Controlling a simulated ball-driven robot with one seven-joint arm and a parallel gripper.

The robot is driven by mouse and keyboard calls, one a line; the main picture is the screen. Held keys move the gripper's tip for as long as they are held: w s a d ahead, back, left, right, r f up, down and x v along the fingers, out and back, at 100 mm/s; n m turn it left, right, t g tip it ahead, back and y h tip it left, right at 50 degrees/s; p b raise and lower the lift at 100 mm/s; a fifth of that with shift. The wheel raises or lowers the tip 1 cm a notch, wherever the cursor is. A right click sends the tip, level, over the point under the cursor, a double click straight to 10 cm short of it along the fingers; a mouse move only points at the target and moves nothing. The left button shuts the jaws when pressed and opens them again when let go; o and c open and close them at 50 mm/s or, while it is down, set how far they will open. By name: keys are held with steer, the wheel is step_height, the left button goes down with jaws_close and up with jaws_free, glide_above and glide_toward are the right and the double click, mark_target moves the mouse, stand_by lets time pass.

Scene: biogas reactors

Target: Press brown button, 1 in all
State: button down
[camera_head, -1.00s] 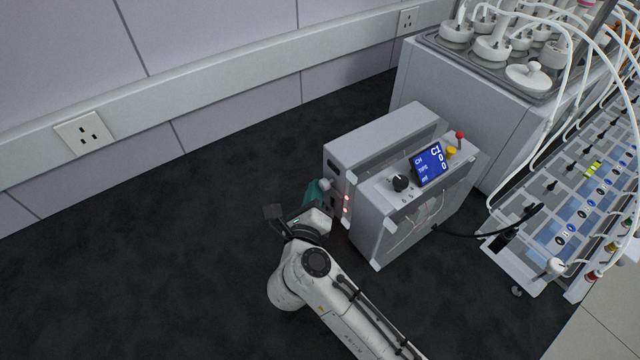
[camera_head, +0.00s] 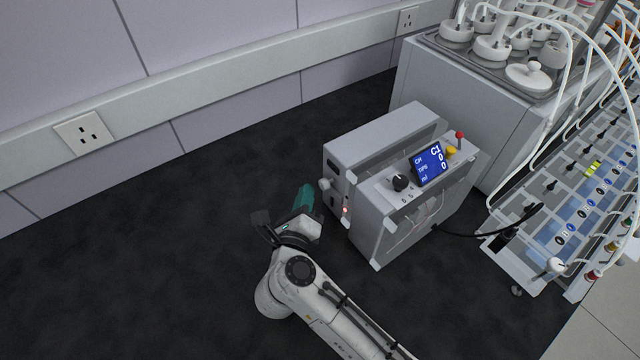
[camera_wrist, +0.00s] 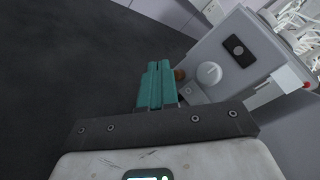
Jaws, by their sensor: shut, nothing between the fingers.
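A small brown button (camera_wrist: 180,75) shows in the wrist view on the side of a grey box, just right of my fingertips and partly hidden. I cannot make it out in the head view. My gripper (camera_head: 305,191) has teal fingers that are shut with nothing between them. It is left of the grey box (camera_head: 365,140), with a dark gap of floor between them in the head view. The teal fingers also show in the wrist view (camera_wrist: 158,66). I cannot tell whether the button is pushed in.
A white round knob (camera_wrist: 209,73) sits beside the brown button. A dark socket (camera_wrist: 235,48) is on the same panel. A blue screen (camera_head: 430,163) and black dial (camera_head: 400,182) are on top. Floor to the left is clear.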

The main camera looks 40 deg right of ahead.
steer(key=shift+a, duration=2.55)
